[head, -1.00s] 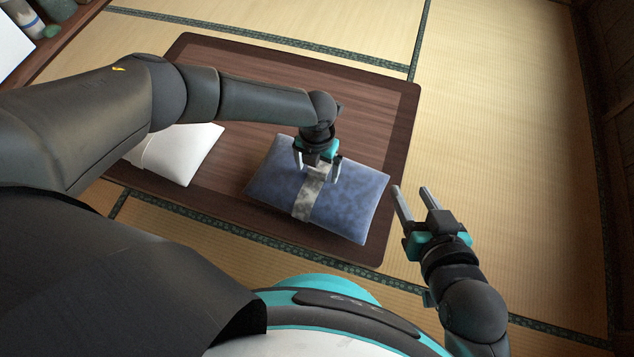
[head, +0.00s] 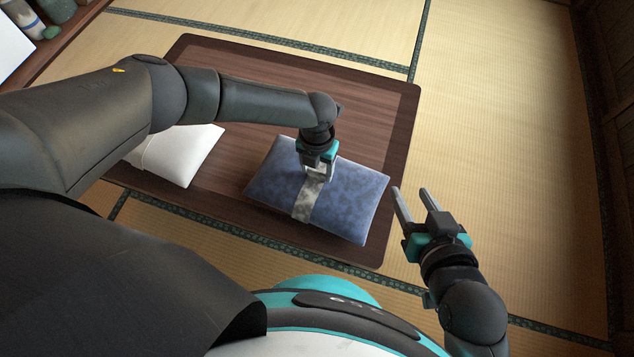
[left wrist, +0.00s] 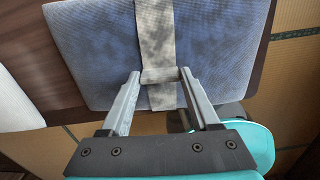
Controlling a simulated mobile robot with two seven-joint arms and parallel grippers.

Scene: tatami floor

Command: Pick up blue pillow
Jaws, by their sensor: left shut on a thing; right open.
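The blue pillow (head: 345,205) lies on the low dark wooden table (head: 240,70), with a grey mottled band across its middle. It also fills much of the left wrist view (left wrist: 95,60). My left gripper (head: 318,172) is at the pillow's top, shut on the grey band (head: 308,198). In the left wrist view its fingertips (left wrist: 160,76) pinch a fold of the band (left wrist: 155,35). The pillow still appears to rest on the table. My right gripper (head: 412,198) is open and empty, to the right of the pillow by the table's edge.
A white pillow (head: 185,155) lies on the table to the left, partly behind my left arm. Tatami floor (head: 490,110) to the right is clear. A shelf with small items (head: 50,32) stands at the upper left. A dark wall runs along the right.

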